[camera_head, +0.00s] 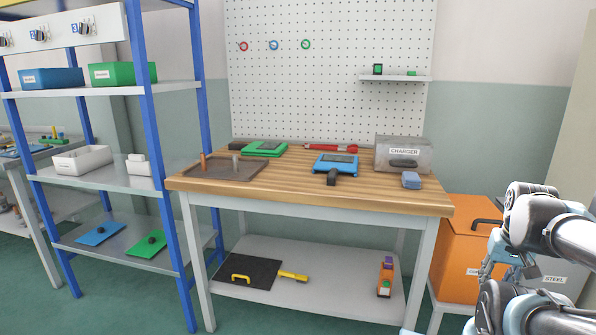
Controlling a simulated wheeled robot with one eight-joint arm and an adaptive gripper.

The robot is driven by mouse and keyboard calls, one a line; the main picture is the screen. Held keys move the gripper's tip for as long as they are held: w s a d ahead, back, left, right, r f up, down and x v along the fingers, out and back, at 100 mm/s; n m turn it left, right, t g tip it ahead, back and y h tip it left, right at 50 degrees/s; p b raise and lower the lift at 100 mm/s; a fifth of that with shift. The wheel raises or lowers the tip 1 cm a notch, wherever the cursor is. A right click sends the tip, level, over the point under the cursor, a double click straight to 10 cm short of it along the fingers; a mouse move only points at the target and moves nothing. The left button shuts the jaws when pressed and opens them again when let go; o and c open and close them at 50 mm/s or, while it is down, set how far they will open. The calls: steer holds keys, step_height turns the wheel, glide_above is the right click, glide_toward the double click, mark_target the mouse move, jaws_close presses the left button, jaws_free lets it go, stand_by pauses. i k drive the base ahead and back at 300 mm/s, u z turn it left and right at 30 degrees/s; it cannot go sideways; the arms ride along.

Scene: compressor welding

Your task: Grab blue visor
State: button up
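A blue framed piece with a dark window and a black handle (335,162), which looks like the blue visor, lies on the wooden tabletop right of the middle. Its handle points toward the front edge. A similar green framed piece (264,149) lies farther back to the left. My gripper (489,268) is at the right edge, low and in front of the orange cabinet, well apart from the blue piece. It is partly hidden by my arm links, and its fingers do not show clearly.
The wooden workbench (300,192) also holds a grey charger box (403,155), a small blue block (411,180), a red tool (330,148) and a brown tray (225,174). An orange cabinet (462,250) stands right. A blue-framed shelf (160,150) stands left. The front middle tabletop is clear.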

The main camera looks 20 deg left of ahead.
mark_target(333, 164)
steer(key=z, duration=0.25)
steer(key=k, duration=0.9)
steer(key=u, duration=0.7)
steer(key=i, duration=0.4)
steer(key=u, duration=0.05)
